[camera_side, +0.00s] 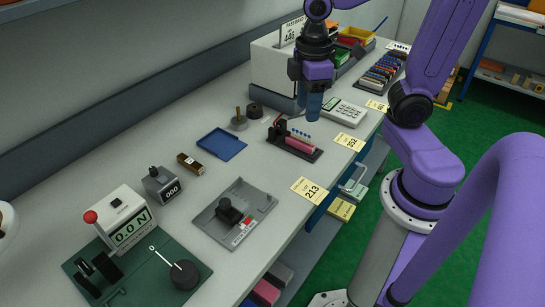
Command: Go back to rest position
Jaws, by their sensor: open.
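My gripper (313,108) hangs with its fingers pointing down above the far part of the grey workbench (170,222). Its blue fingertips are over the bench near a keypad device, and nothing shows held between them. The gap between the fingers is hard to see from this side. A dark stand with a pink block (300,146) sits on the bench just below and to the left of the fingertips. The fingers look apart from it.
A blue tray (221,144), a grey fixture (234,212), a counter box (162,185) and a white device with a red knob (122,216) stand on the bench. The keypad device (344,111) and a white box (275,62) are close to my gripper. Yellow labels (309,189) line the front edge.

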